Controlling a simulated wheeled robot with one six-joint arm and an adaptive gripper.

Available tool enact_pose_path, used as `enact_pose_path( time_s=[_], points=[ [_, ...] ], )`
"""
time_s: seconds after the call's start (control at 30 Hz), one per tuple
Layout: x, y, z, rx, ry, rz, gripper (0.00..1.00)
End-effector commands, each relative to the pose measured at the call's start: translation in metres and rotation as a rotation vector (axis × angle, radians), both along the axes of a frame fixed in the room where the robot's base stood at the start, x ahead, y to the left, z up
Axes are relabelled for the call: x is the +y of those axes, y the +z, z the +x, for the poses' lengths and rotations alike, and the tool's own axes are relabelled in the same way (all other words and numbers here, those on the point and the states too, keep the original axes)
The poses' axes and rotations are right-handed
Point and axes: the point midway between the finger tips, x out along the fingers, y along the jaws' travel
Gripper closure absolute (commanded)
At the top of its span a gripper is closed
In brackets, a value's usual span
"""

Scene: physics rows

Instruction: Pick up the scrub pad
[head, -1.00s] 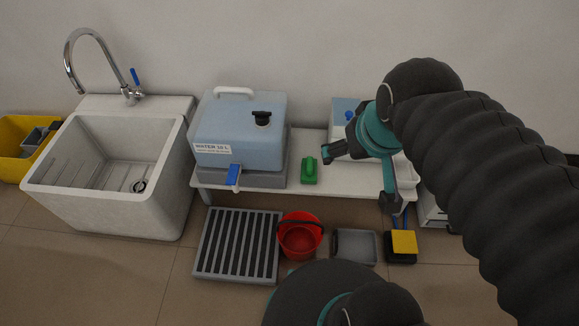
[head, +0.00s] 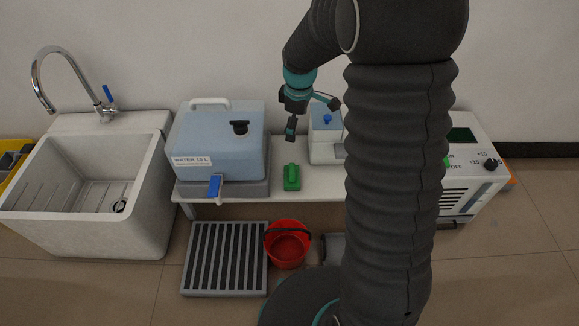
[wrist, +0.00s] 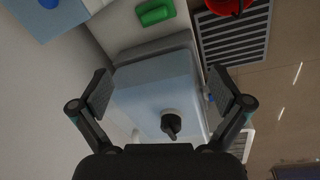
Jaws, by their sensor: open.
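The green scrub pad (head: 291,177), a small block with a raised grip, lies on the white bench just right of the water container. It also shows at the top of the wrist view (wrist: 155,12), beyond the fingertips. My gripper (head: 312,117) is open and empty, above and behind the pad in the head view, apart from it. In the wrist view its spread fingers (wrist: 162,80) have the blue water container below and between them.
The water container (head: 222,140) with a blue tap stands left of the pad. A white and blue box (head: 325,145) is to its right, partly behind my arm. The red bucket (head: 288,250) and floor grate (head: 225,262) are below. The sink (head: 95,190) is at left.

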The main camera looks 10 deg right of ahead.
Motion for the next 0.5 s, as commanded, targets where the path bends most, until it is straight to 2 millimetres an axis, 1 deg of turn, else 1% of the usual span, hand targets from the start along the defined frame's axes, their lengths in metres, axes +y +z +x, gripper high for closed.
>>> enact_pose_path(
  time_s=[0.03,0.1,0.2,0.33,0.4,0.5],
  points=[
    [0.000,-0.023,0.011,0.025,0.046,-0.005,0.00],
    [0.000,-0.048,0.023,0.047,0.113,-0.011,0.00],
    [0.000,-0.081,0.036,0.077,0.197,-0.016,0.00],
    [0.000,-0.113,0.047,0.102,0.276,-0.019,0.00],
    [0.000,-0.123,0.050,0.111,0.303,-0.019,0.00],
    [0.000,-0.133,0.052,0.116,0.326,-0.020,0.00]
  ],
)
